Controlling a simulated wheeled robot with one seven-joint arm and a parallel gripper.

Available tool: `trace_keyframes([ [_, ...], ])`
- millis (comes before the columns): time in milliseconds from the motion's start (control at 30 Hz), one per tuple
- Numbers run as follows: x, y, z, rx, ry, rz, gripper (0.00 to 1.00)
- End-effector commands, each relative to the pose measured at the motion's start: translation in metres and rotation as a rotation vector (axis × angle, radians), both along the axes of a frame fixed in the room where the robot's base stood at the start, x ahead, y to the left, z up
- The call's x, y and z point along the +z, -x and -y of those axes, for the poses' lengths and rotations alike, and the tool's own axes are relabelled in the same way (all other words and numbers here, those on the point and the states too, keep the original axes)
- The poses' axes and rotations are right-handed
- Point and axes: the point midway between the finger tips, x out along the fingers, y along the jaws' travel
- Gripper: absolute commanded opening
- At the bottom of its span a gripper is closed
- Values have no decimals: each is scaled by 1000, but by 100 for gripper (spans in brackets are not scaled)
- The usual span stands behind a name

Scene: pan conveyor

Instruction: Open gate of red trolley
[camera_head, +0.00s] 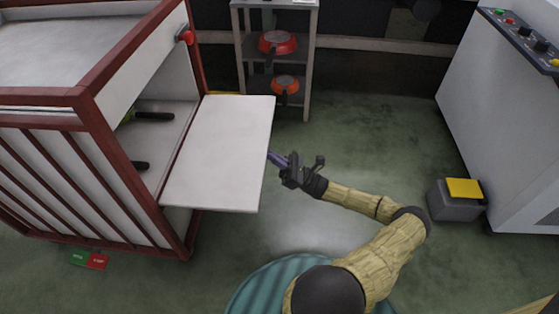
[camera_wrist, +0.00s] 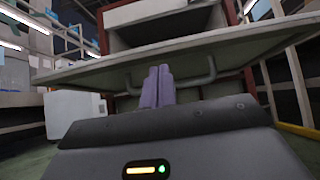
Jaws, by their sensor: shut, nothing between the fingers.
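The red trolley (camera_head: 88,98) stands at the left, with a dark red frame and white panels. Its white gate (camera_head: 218,150) is swung down and lies about level, sticking out to the right from the open side. My gripper (camera_head: 274,157) is shut and empty, just beyond the gate's outer edge. In the wrist view the purple fingers (camera_wrist: 158,87) are together, just under the gate's edge (camera_wrist: 240,42). A grey bar handle (camera_wrist: 208,72) hangs from the gate's underside behind the fingers. I cannot tell whether the fingers touch the gate.
Dark pan handles (camera_head: 152,116) show inside the trolley. A red knob (camera_head: 185,35) sits on its upper corner. A shelf (camera_head: 310,60) with red pans (camera_head: 278,42) stands behind. A grey machine (camera_head: 490,110) and a yellow-topped box (camera_head: 463,190) stand right. Floor around my arm is free.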

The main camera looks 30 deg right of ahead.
Motion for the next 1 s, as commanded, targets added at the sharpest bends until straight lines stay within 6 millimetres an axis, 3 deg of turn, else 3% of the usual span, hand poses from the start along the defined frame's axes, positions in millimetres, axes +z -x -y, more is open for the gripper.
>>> trace_keyframes([
  [100,10,0,0,0,-1,-1,0],
  [567,14,0,0,0,5,-3,0],
  [1000,46,0,0,1,88,-59,0],
])
